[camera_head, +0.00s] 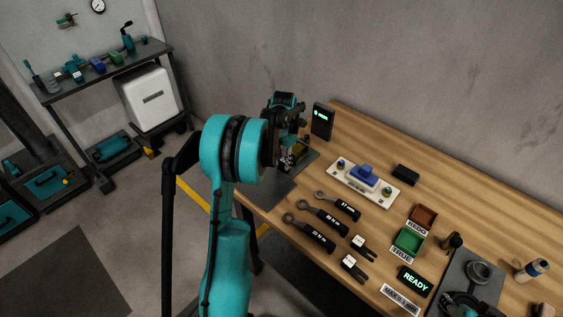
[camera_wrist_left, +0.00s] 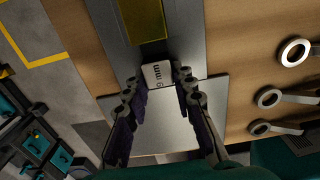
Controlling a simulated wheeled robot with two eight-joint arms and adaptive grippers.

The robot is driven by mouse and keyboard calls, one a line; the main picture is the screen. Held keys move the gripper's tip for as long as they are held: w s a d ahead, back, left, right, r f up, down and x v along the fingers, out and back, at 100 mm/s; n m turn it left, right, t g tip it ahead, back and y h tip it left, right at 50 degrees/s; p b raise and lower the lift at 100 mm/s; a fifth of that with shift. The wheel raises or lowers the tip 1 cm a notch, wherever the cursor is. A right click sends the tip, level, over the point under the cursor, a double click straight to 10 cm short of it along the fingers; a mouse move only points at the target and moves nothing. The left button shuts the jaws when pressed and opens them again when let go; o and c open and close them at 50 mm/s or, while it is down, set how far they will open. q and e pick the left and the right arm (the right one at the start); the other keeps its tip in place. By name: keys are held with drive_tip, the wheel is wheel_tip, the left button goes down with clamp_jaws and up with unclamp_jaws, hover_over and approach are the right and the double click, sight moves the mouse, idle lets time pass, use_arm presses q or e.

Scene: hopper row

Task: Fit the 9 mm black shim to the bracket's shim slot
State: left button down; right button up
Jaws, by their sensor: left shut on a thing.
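My left gripper (camera_head: 286,160) is over the far left corner of the workbench. In the left wrist view its fingers (camera_wrist_left: 160,80) are shut on a shim's white tab marked 9 mm (camera_wrist_left: 162,74); the shim's black part is not clearly visible. Just beyond the tab is a grey metal piece with a yellow block (camera_wrist_left: 146,18), seemingly the bracket; the gripper largely covers it in the head view. I cannot tell whether the shim is in the slot. My right gripper (camera_head: 462,303) shows only partly at the lower right edge; its jaws are unclear.
Two more white-tabbed black shims (camera_head: 354,268) and several wrenches (camera_head: 308,233) lie nearby on the bench. A white panel with a blue part (camera_head: 364,177), a red bin (camera_head: 423,216), a green bin (camera_head: 408,242) and a READY display (camera_head: 415,281) stand to the right.

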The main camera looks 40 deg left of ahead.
use_arm(q)
drive_tip(key=shift+w+d, duration=0.1)
drive_tip(key=shift+w, duration=0.75)
drive_tip(key=c, duration=1.2)
unclamp_jaws()
wheel_tip(320, 180, up, 12)
